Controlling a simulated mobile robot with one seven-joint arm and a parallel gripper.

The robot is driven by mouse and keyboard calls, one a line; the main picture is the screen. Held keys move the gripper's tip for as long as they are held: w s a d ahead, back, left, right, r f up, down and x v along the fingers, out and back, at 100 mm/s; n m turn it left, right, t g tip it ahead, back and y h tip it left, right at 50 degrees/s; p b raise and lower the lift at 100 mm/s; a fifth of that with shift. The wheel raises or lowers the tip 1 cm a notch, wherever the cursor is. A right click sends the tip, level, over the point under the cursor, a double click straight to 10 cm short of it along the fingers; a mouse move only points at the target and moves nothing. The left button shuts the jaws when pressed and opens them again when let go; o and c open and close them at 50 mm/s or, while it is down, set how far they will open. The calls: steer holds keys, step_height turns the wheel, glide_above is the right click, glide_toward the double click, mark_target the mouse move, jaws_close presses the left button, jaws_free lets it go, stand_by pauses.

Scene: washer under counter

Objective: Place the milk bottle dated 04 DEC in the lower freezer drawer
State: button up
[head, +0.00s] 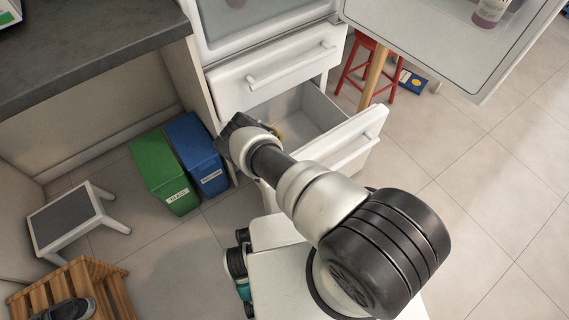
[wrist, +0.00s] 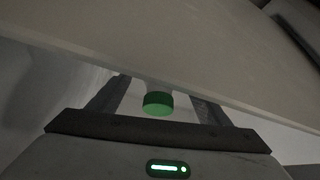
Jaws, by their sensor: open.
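The lower freezer drawer (head: 300,112) is pulled open below a shut upper drawer (head: 275,72). My gripper (wrist: 157,92) is open and reaches down at the left part of the open drawer, mostly hidden by my wrist in the head view. In the wrist view a bottle with a green cap (wrist: 158,103) stands between the two spread fingers, apart from them as far as I can tell. Its body is mostly hidden and no date can be read. In the head view a small yellow patch (head: 280,136) shows beside my wrist, too small to identify.
The fridge door (head: 430,35) hangs open at upper right, with a pinkish bottle (head: 489,12) on it. Green (head: 163,172) and blue (head: 196,153) bins stand left of the drawer. A red stool (head: 352,70) is behind.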

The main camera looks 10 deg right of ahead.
steer(key=p+v, duration=0.2)
steer(key=v, duration=0.4)
steer(key=shift+r, duration=0.1)
stand_by(1.0)
